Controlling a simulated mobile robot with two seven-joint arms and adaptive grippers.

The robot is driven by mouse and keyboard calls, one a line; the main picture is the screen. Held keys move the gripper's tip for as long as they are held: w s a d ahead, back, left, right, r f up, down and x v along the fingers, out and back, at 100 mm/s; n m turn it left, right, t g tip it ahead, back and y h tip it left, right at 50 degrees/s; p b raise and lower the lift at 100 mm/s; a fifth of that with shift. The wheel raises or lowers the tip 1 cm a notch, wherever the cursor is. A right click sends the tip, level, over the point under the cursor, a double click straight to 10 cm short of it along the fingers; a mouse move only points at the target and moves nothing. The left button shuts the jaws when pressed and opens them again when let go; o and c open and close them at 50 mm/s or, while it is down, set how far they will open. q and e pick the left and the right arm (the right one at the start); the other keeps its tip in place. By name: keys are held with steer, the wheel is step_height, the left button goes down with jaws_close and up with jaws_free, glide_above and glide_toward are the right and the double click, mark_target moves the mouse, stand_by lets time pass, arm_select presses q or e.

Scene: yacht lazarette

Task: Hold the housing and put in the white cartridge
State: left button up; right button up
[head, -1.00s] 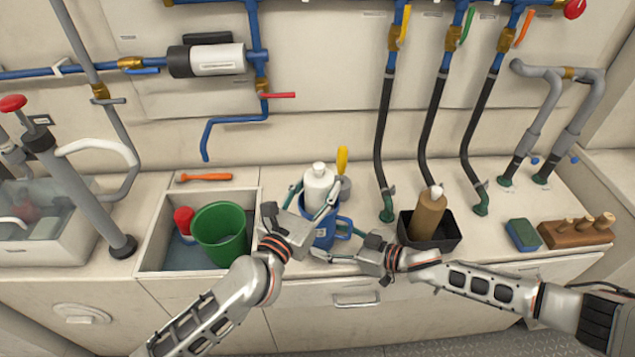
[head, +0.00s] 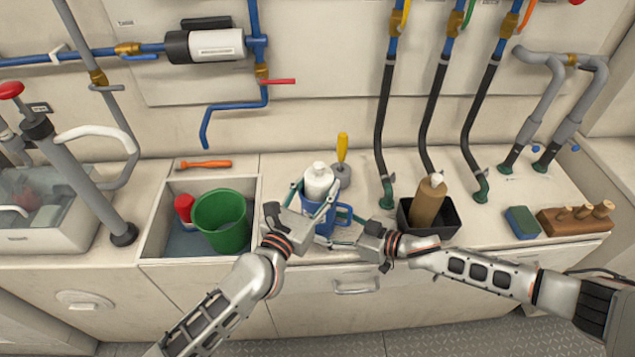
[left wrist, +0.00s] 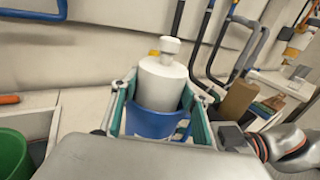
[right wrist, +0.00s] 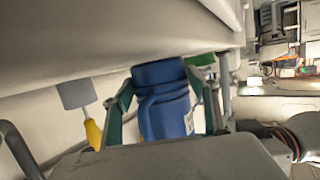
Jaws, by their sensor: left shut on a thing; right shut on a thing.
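The white cartridge (head: 318,183) is upright between the teal fingers of my left gripper (head: 314,195), which is shut on it. It also shows in the left wrist view (left wrist: 160,84), with its narrow neck up. The blue housing (head: 324,228) stands directly below it, handle to the right. My right gripper (head: 345,238) is shut on the housing; the right wrist view shows the housing (right wrist: 163,105) upside down between the fingers. The cartridge's lower end is at or inside the housing mouth; how deep is hidden.
A yellow-handled tool (head: 342,148) with a grey base stands close behind. A black bin (head: 452,225) holding a brown bottle (head: 428,202) is to the right. A green bucket (head: 220,222) sits in a recessed tray (head: 152,238) at left. Black hoses (head: 383,135) hang behind.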

arm_select(q)
steer(key=shift+f, duration=0.1)
steer(key=o, duration=1.7)
steer(key=shift+c, duration=0.2)
steer(key=shift+s+a+f, duration=0.1)
steer(key=shift+s, duration=0.05)
steer(key=v, duration=1.1)
steer(key=shift+s+a+r, duration=0.15)
steer(key=shift+s+r, duration=0.05)
steer(key=shift+s, duration=0.15)
arm_select(e)
steer(key=o, duration=1.1)
